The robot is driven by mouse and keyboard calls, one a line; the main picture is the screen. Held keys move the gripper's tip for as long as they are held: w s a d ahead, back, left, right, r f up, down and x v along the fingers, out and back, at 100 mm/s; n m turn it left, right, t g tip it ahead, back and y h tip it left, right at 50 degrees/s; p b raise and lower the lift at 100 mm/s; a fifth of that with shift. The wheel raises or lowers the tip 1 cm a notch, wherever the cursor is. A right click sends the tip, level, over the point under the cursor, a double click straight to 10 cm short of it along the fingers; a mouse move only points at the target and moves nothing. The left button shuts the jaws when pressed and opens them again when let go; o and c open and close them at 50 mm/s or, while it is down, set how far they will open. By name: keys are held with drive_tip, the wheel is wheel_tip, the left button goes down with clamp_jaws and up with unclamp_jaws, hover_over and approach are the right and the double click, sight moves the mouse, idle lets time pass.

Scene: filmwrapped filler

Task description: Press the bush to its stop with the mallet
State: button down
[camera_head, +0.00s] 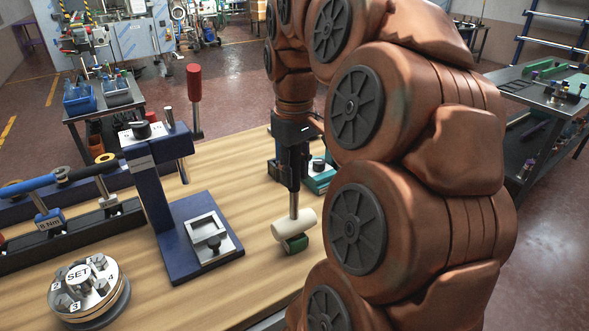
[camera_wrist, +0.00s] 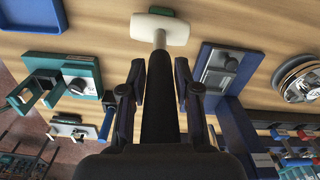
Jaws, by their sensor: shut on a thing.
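My gripper (camera_head: 292,178) is shut on the dark handle of a mallet and points down over the wooden bench. The mallet's cream head (camera_head: 294,226) is at the low end of a thin metal shaft, at or just above a small green block (camera_head: 296,244); contact cannot be told. In the wrist view the mallet handle (camera_wrist: 160,110) runs between the two fingers, with the pale head (camera_wrist: 160,28) ahead and the green block (camera_wrist: 161,11) partly hidden beyond it. I cannot make out the bush for certain.
A blue lever press (camera_head: 150,200) with a red handle and metal fixture (camera_head: 207,239) stands left of the mallet. A teal fixture (camera_head: 320,180) is behind my gripper; it also shows in the wrist view (camera_wrist: 60,75). A round SET dial (camera_head: 88,291) sits front left.

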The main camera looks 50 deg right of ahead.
sight(295, 152)
drive_tip(key=shift+f, duration=0.5)
idle(0.8)
drive_tip(key=shift+r, duration=0.2)
idle(0.6)
drive_tip(key=shift+r+p, duration=0.75)
drive_tip(key=shift+r, duration=1.7)
drive_tip(key=shift+f, duration=0.1)
